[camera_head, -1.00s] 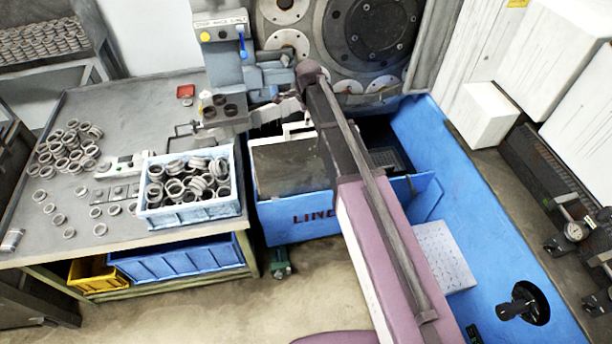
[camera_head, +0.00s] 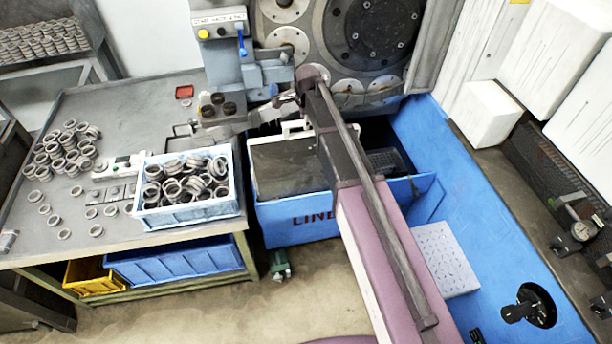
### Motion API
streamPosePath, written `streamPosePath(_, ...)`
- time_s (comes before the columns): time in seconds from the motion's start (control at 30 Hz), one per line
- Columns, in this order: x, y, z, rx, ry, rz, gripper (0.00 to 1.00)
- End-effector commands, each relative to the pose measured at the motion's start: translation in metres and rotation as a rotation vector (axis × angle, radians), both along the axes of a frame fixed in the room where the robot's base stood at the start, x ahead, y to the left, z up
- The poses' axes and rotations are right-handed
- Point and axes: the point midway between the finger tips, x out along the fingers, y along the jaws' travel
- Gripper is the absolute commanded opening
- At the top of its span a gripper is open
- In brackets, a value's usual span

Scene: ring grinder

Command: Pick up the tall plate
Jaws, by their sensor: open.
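I cannot tell for certain which thing is the tall plate. A flat white plate with rows of small holes (camera_head: 446,259) lies low in the blue machine tray, right of my arm. A dark grey flat panel (camera_head: 289,167) covers part of the blue bin left of my arm. My arm reaches up from the bottom edge. My gripper (camera_head: 262,120) is at the far end, left of my wrist, in front of the grinder and above the back of the bin. It is open; its fingers are small and blend with the machine, and I see no plate between them.
A grey table (camera_head: 120,110) on the left holds many loose metal rings and a blue crate of rings (camera_head: 190,214). Several dark rings (camera_head: 218,105) sit by the grinder (camera_head: 345,45). White boxes (camera_head: 488,113) stand on the right. Floor shows at the bottom.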

Motion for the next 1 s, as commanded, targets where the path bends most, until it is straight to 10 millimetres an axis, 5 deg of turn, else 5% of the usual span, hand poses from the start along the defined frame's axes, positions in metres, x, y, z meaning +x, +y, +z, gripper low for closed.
streamPosePath(0.3,0.004,0.001,-0.024,0.0,0.0,0.0,0.62)
streamPosePath(1.0,0.004,0.001,-0.025,0.0,0.0,0.0,0.62)
